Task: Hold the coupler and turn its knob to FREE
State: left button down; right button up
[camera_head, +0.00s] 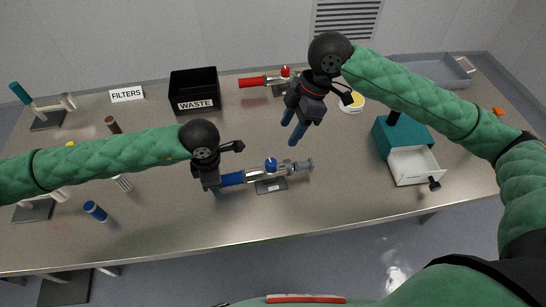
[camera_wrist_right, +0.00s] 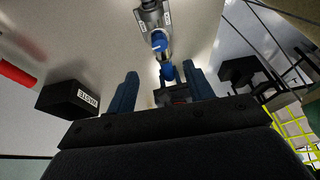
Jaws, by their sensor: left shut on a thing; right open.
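The coupler (camera_head: 295,168) is a metal body with a blue sleeve (camera_head: 233,179) at its left end, lying across a small labelled stand (camera_head: 271,186) near the table's front. Its blue knob (camera_head: 270,164) stands up on top; the setting is too small to read. My left gripper (camera_head: 216,186) is shut on the blue sleeve. My right gripper (camera_head: 294,133) is open and empty, above and behind the coupler, apart from it. In the right wrist view, the knob (camera_wrist_right: 159,41) and sleeve (camera_wrist_right: 167,72) show beyond the open fingers (camera_wrist_right: 163,85).
A similar red coupler (camera_head: 252,82) lies at the back near a black WASTE bin (camera_head: 195,87). A blue-capped cylinder (camera_head: 95,211) lies at left. The table in front of the coupler is clear.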

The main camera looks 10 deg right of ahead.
aim_at(271, 162)
jog(key=shift+n, duration=0.8)
jog(key=x, duration=1.2)
jog(key=shift+a, duration=0.1)
jog(key=c, duration=1)
